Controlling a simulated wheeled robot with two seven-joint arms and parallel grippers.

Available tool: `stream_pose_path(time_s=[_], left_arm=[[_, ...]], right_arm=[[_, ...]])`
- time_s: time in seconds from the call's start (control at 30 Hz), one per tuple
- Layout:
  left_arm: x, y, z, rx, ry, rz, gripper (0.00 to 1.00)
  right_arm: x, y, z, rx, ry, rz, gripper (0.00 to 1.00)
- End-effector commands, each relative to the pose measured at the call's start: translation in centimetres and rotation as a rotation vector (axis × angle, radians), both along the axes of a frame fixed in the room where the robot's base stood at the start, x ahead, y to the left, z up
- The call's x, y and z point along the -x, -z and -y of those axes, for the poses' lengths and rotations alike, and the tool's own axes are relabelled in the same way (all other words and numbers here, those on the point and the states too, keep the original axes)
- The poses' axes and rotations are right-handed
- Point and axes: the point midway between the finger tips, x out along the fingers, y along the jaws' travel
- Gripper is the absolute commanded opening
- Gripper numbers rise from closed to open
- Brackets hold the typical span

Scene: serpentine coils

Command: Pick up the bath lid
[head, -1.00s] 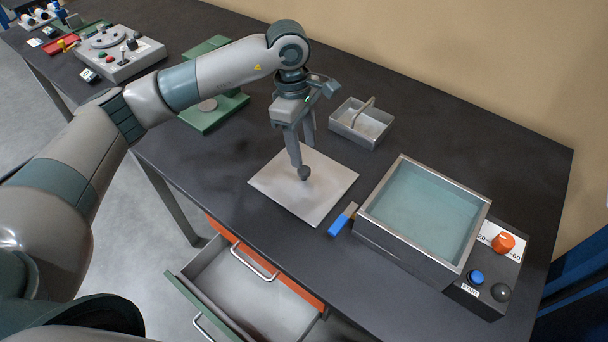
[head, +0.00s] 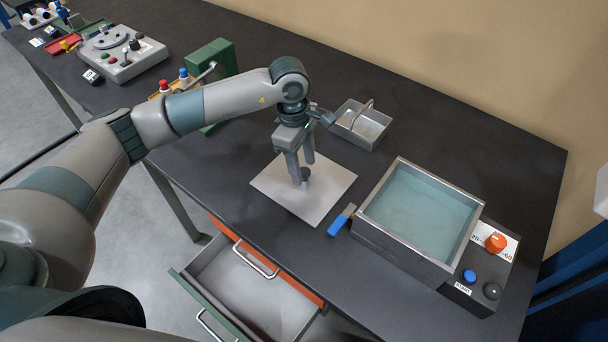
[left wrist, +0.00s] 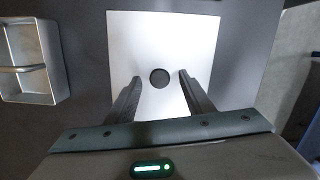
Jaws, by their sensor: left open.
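The bath lid (head: 322,197) is a flat, pale grey square plate with a dark round knob (head: 306,174) at its middle. It lies on the dark bench, left of the bath (head: 420,212). The lid (left wrist: 130,40) and its knob (left wrist: 160,77) also show in the left wrist view. My left gripper (head: 301,179) is open above the lid and points down at the knob. In the left wrist view the knob shows between the two fingers (left wrist: 160,82), with gaps on both sides. My right gripper is not in view.
A metal basket (head: 362,124) with a handle stands behind the lid. A blue-and-grey block (head: 341,221) lies between lid and bath. A control box with an orange dial (head: 495,243) adjoins the bath. An open drawer (head: 250,290) juts out below the bench's front edge.

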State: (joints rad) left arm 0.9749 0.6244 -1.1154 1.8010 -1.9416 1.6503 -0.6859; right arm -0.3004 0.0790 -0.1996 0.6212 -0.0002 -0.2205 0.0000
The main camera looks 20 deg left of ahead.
Motion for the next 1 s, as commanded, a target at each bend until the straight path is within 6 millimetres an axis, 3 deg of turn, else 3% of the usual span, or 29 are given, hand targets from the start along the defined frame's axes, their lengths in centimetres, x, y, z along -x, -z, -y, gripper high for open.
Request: stream_pose_path(time_s=[0.57,0.77,1.0], left_arm=[[0.01,0.72,0.09,0.000,0.001,0.001,0.48],[0.01,0.71,0.09,0.000,0.001,0.001,0.03],[-0.03,0.65,0.08,0.001,0.001,0.002,0.00]], right_arm=[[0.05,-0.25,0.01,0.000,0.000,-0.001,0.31],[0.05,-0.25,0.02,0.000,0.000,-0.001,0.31],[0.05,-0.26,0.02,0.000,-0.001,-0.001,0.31]])
